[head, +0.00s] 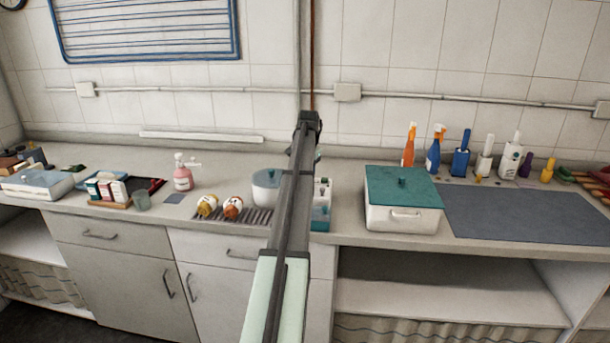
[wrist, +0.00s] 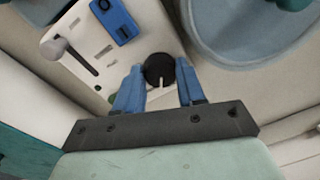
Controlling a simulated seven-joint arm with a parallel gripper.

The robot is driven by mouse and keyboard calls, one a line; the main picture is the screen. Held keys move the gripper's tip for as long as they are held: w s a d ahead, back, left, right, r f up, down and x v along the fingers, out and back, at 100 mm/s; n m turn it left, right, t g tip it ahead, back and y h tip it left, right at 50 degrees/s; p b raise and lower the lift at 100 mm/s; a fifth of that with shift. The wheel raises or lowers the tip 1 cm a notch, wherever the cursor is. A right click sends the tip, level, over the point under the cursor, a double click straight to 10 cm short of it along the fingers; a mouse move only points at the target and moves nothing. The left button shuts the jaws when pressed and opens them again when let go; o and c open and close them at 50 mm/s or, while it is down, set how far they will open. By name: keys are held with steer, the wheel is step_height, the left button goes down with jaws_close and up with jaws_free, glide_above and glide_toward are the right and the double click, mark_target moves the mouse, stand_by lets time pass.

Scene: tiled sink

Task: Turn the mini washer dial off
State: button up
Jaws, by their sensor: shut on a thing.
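The mini washer (head: 321,192) shows in the head view as a small white and teal box just right of my arm, partly hidden by it. In the wrist view its white panel (wrist: 75,32) carries a round black dial (wrist: 155,66) with a white pointer mark facing down toward my gripper's base. My gripper (wrist: 160,70) has its two blue fingers on either side of the dial, shut on it. In the head view my arm hides the gripper and the dial.
The panel also has a grey lever knob (wrist: 57,48) and a blue part (wrist: 118,20). A grey-blue round tub (head: 266,187) stands left of the washer. Bottles (head: 232,207) lie farther left. A teal-lidded white box (head: 403,215) stands to the right.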

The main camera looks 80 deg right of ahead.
steer(key=n, duration=0.6)
steer(key=shift+d, duration=0.1)
stand_by(0.6)
steer(key=o, duration=1)
steer(key=shift+o, duration=0.2)
step_height(320, 180, up, 14)
steer(key=shift+s, duration=0.45)
steer(key=shift+d, duration=0.1)
